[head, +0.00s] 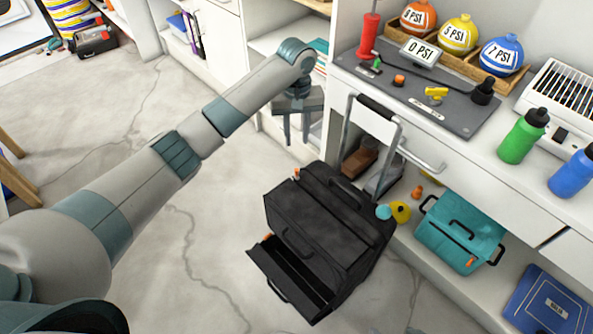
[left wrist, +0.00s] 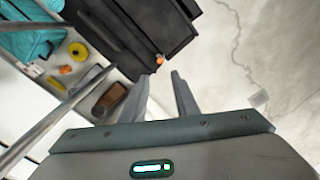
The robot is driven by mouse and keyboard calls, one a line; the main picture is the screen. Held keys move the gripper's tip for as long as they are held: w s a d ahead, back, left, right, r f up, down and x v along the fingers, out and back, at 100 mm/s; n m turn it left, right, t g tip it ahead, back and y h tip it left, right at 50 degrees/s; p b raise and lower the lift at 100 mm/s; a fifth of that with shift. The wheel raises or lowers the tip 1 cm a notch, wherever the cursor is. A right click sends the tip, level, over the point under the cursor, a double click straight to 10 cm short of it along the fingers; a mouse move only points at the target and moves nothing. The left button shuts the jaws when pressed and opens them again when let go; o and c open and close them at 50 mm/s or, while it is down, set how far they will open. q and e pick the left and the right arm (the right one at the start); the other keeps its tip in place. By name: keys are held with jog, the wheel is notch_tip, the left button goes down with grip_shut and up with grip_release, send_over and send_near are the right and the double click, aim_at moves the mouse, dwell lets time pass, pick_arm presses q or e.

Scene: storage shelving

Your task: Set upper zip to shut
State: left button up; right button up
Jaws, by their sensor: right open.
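A black wheeled bag (head: 330,220) stands on the floor with its metal pull handle (head: 345,130) raised. An orange zip pull (head: 297,173) sits at its upper left corner; it also shows in the left wrist view (left wrist: 160,59). A second orange pull (head: 267,237) is lower on the left side. The lower front pocket (head: 290,280) hangs open; I cannot tell how far the upper section is open. My left gripper (head: 297,142) is open and empty, fingers pointing down, above and apart from the upper pull. My right gripper is out of view.
A white workbench with a grey mat (head: 420,95) and bottles stands at the right. A teal bag (head: 460,235) and a yellow roll (head: 401,211) are on the shelf below. The floor (head: 190,250) left of the black bag is clear.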

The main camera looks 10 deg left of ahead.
aim_at(297, 169)
pick_arm(q)
notch_tip(297, 169, down, 14)
jog(key=shift+f+b, duration=0.1)
jog(key=shift+b, duration=1.1)
jog(key=shift+f, duration=0.75)
pick_arm(e)
jog(key=a, duration=0.1)
jog(key=w+a+t+y, duration=0.1)
jog(key=a+t, duration=0.1)
jog(key=shift+w+a+r+y, duration=0.25)
jog(key=shift+w+r+y, duration=0.05)
jog(key=shift+w+r, duration=0.1)
pick_arm(q)
jog(key=shift+c, duration=0.7)
pick_arm(e)
jog(key=shift+w, duration=0.1)
pick_arm(q)
grip_shut()
pick_arm(e)
jog(key=shift+w, duration=0.1)
